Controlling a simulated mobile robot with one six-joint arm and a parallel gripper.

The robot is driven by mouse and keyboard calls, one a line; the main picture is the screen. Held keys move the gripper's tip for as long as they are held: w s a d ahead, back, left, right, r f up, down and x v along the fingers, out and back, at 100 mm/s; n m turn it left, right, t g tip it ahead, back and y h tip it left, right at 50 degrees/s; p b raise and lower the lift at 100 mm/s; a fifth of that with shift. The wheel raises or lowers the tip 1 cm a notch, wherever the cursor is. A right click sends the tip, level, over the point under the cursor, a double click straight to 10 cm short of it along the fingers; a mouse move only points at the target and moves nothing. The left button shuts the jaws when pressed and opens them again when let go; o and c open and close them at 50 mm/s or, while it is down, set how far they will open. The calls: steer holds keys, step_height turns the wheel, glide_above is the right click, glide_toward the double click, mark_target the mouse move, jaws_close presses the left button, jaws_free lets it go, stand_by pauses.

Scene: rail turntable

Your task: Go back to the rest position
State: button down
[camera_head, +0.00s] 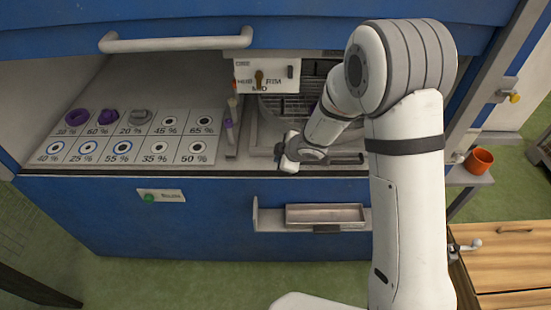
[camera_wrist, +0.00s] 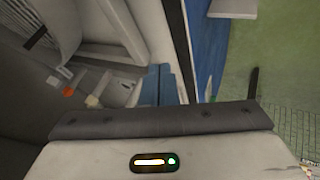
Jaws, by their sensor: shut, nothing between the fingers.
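My white arm reaches from the right of the head view into the open bay of the blue cabinet. My gripper (camera_head: 288,160) is at the front of the bay, left of the arm's elbow, over the grey edge above the small tray. In the wrist view its two blue-grey fingers (camera_wrist: 158,85) show side by side, shut with nothing between them. The head view shows the gripper small and partly merged with the wrist.
A panel of percentage-marked places (camera_head: 130,137) with purple and grey knobs lies left. A control box (camera_head: 266,75) with a switch hangs behind the gripper. A tray (camera_head: 325,215) juts from the cabinet front. An orange cup (camera_head: 479,161) stands right.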

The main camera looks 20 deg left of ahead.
steer(key=shift+s+d+r, duration=0.15)
steer(key=shift+d+r, duration=0.1)
steer(key=shift+r, duration=0.05)
steer(key=d+r+m+t+h, duration=0.25)
steer(key=d+r+m, duration=0.25)
steer(key=d+r, duration=0.4)
steer(key=d+r+m+t+h, duration=0.1)
steer(key=d+r+m+h, duration=0.25)
steer(key=d+r, duration=0.55)
steer(key=s+d+r+m+g+h, duration=0.1)
steer(key=s+d+r+m+g, duration=0.1)
steer(key=s+d+m, duration=0.6)
steer(key=s+d+r+m+g, duration=0.1)
steer(key=s+d, duration=0.1)
steer(key=s, duration=0.5)
steer(key=s+d+r+m+g+y, duration=0.1)
steer(key=s+d+m, duration=0.1)
steer(key=s, duration=0.6)
steer(key=shift+s+r, duration=0.2)
steer(key=shift+g, duration=0.25)
